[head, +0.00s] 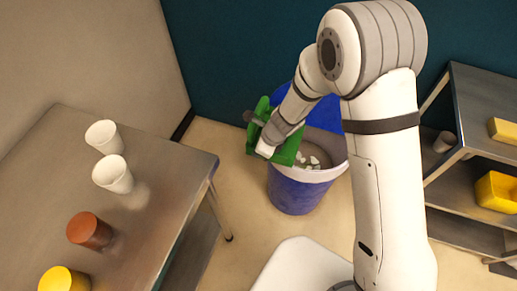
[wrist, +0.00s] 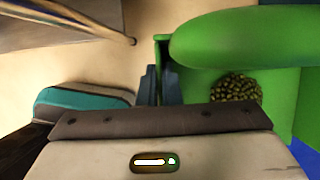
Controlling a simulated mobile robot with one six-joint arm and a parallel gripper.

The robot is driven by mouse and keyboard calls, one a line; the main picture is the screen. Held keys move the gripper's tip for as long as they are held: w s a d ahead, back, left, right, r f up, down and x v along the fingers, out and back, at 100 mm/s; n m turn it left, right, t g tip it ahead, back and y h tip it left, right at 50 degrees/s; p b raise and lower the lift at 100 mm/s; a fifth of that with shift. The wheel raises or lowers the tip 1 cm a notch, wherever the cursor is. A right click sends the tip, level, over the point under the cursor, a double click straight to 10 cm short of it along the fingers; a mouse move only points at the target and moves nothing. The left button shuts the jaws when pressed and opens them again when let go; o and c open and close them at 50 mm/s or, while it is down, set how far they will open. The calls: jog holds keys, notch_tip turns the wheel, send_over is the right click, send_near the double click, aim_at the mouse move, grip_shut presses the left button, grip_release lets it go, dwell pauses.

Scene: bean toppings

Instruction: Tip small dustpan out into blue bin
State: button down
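The small green dustpan (head: 288,149) is at my gripper, over the left side of the blue bin (head: 292,192). In the wrist view the dustpan (wrist: 200,88) carries a small heap of brownish-green beans (wrist: 236,88). My gripper (wrist: 161,85) has its dark fingers close together at the dustpan's edge and appears shut on it; the exact contact is partly hidden. The bin stands upright on the floor with a light rim, and pale scraps (head: 312,162) lie inside. A blue part of it shows at the wrist view's lower right (wrist: 306,155).
A metal table (head: 150,165) at left holds two white cups (head: 113,174), a brown cup (head: 88,230) and a yellow cup (head: 62,280). A metal shelf (head: 485,95) at right holds yellow containers (head: 497,190). The wall is behind the bin. Some floor is clear between table and bin.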

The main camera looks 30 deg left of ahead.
jog(key=shift+f, duration=0.55)
jog(key=shift+r+y+b, duration=0.3)
jog(key=shift+b, duration=0.85)
jog(key=r+y+b, duration=0.1)
jog(key=b, duration=0.2)
jog(key=y+b, duration=0.1)
jog(key=b, duration=0.3)
jog(key=shift+d+r+g, duration=0.2)
jog(key=shift+r+g, duration=0.1)
jog(key=shift+r, duration=0.05)
jog(key=y+b, duration=0.1)
jog(key=b, duration=0.2)
jog(key=r+y+b, duration=0.1)
jog(key=b, duration=0.1)
jog(key=shift+w+d+r+g+b, duration=0.1)
jog(key=shift+d+r+g+b, duration=0.1)
jog(key=shift+r+g+b, duration=0.15)
jog(key=shift+y+b, duration=0.3)
jog(key=shift+b, duration=0.05)
jog(key=shift+d+r+b, duration=0.1)
jog(key=shift+b, duration=0.45)
jog(key=y+b, duration=0.1)
jog(key=b, duration=0.1)
jog(key=d+r+y+b, duration=0.1)
jog(key=b, duration=0.2)
jog(key=shift+w+g+y, duration=0.15)
jog(key=shift+g+y, duration=0.1)
jog(key=shift+y, duration=0.05)
